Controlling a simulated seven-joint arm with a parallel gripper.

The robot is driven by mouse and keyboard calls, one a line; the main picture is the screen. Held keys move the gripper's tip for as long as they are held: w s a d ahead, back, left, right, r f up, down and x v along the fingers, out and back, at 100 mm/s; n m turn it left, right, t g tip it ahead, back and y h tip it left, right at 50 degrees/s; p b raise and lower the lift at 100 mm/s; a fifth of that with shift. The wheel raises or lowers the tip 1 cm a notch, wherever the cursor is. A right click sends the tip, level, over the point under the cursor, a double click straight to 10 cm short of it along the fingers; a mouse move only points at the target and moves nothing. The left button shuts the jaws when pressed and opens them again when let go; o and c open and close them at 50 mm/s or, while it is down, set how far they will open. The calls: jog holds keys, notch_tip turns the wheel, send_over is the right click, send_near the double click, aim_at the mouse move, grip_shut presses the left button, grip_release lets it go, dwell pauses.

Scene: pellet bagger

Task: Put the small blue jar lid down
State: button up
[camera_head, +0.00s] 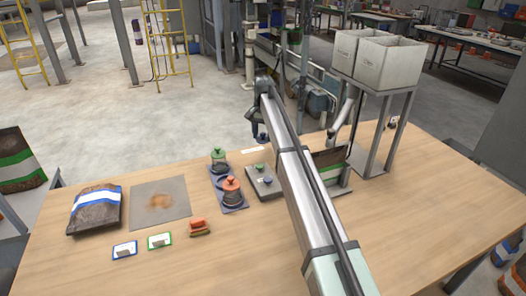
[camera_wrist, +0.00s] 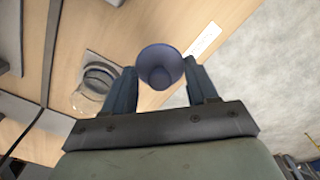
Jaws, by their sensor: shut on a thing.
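The small blue jar lid (camera_wrist: 160,62) is between the two fingers of my gripper (camera_wrist: 161,84), seen close up in the wrist view. In the head view my gripper (camera_head: 262,134) hangs above the table, behind the grey plate, with the blue lid at its tip. A clear round jar (camera_wrist: 97,84), seemingly open, is left of the lid in the wrist view. In the head view a jar with a green lid (camera_head: 218,154) and a jar with an orange-red lid (camera_head: 231,184) stand on a blue tray (camera_head: 239,208).
A grey plate (camera_head: 268,194) with small green and blue pieces lies right of the tray. A white strip (camera_head: 252,150) lies behind it. A bag (camera_head: 95,208), a grey mat (camera_head: 174,191), cards and an orange-handled block (camera_head: 200,226) are left. A metal stand with white bins (camera_head: 386,60) is right.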

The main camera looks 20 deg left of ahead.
aim_at(263, 133)
jog(key=shift+f, duration=3.6)
jog(key=shift+f, duration=0.1)
jog(key=o, duration=1)
notch_tip(263, 133, up, 12)
jog(key=shift+f, duration=0.2)
jog(key=shift+r, duration=0.35)
